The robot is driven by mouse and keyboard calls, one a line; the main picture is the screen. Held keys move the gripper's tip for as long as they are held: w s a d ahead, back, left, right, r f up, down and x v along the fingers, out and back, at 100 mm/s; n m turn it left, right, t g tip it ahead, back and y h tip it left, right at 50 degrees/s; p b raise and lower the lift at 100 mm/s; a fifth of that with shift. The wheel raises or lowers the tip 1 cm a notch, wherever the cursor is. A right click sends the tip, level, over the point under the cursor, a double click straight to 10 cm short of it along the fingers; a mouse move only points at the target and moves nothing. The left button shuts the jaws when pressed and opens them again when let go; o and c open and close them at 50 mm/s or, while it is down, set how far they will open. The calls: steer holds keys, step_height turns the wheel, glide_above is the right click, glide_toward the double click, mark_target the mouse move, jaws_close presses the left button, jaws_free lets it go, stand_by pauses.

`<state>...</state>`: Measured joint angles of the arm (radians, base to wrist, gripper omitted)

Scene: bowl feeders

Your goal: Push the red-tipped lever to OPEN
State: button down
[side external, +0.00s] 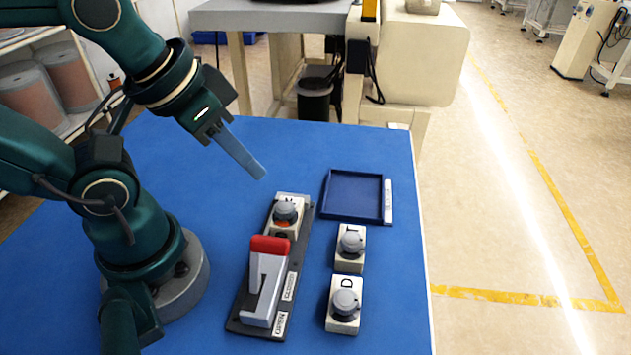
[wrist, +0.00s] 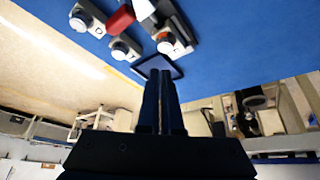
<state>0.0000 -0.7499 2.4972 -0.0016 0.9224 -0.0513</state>
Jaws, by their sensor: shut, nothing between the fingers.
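The lever has a red tip (side external: 270,244) and a grey body (side external: 264,288) on a dark base plate (side external: 242,312). Its red end is raised and lies toward the plate's button end. A CLOSED label (side external: 290,286) and an OPEN label (side external: 280,323) sit along the plate's right side, OPEN nearer the camera. The red tip also shows at the top of the wrist view (wrist: 120,20). My gripper (side external: 262,172) is shut and empty, in the air beyond the plate's far end, apart from the lever. Its fingers show together in the wrist view (wrist: 160,78).
A button box (side external: 286,212) with an orange patch sits at the plate's far end. Two more button boxes (side external: 350,246) (side external: 344,304) stand to the right. An empty blue tray (side external: 352,220) lies beyond them. The blue table (side external: 215,230) is clear left of the plate.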

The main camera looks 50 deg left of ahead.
steer(key=w+n+g, duration=0.1)
steer(key=n+g, duration=0.1)
steer(key=w+n+g, duration=0.2)
steer(key=n, duration=0.1)
steer(key=w+r+n+g+h, duration=0.1)
steer(key=n+g, duration=0.1)
steer(key=n, duration=0.1)
steer(key=shift+w+d+g, duration=0.3)
steer(key=shift+w+d, duration=0.05)
steer(key=shift+d, duration=0.05)
steer(key=shift+f, duration=0.15)
steer(key=f, duration=0.3)
steer(key=s+f, duration=0.1)
steer(key=f, duration=0.2)
steer(key=d+f, duration=0.1)
steer(key=f, duration=0.2)
steer(key=shift+s+d+f, duration=0.1)
steer(key=shift+s+f, duration=0.05)
steer(key=shift+f, duration=0.2)
steer(key=shift+s+d+r, duration=0.7)
steer(key=shift+s+d, duration=0.1)
steer(key=shift+d, duration=0.15)
steer(key=shift+s+d+r, duration=0.3)
steer(key=shift+s, duration=0.05)
